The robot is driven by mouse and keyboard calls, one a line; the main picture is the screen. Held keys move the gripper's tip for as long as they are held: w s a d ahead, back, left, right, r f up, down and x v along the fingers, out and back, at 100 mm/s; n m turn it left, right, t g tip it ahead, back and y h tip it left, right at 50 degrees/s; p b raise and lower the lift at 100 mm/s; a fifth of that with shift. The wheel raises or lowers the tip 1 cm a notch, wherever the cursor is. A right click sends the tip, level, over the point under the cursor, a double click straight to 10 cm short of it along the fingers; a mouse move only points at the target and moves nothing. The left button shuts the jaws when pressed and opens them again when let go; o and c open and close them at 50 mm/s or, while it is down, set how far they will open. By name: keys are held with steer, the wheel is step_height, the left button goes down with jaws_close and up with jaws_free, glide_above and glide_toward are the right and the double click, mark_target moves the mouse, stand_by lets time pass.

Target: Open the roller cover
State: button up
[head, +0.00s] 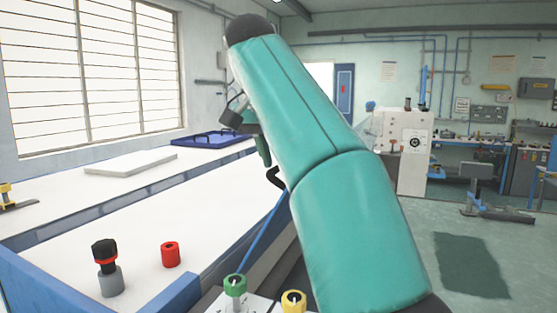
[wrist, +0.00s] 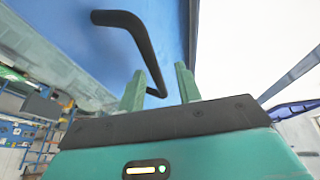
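A black bent handle (wrist: 135,35) stands out from a broad blue panel (wrist: 165,25) in the wrist view. I take this panel to be the roller cover. My gripper (wrist: 161,78) shows two green fingers with a clear gap between them. In the head view my gripper (head: 264,150) is partly hidden by my teal arm. The black handle (head: 274,177) shows just below it, above a thin blue strip.
A long white table (head: 130,225) with blue edges fills the left, with a red spool (head: 170,254), a black-and-red spool (head: 105,254), a white slab (head: 130,163) and a blue tray (head: 210,138). Green (head: 235,287) and yellow (head: 293,301) spools stand in front.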

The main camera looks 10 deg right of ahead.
steer(key=s+a+r, duration=0.1)
steer(key=s+a, duration=0.7)
steer(key=s, duration=0.1)
steer(key=shift+a+r, duration=0.2)
steer(key=shift+a, duration=0.2)
steer(key=shift+s, duration=0.2)
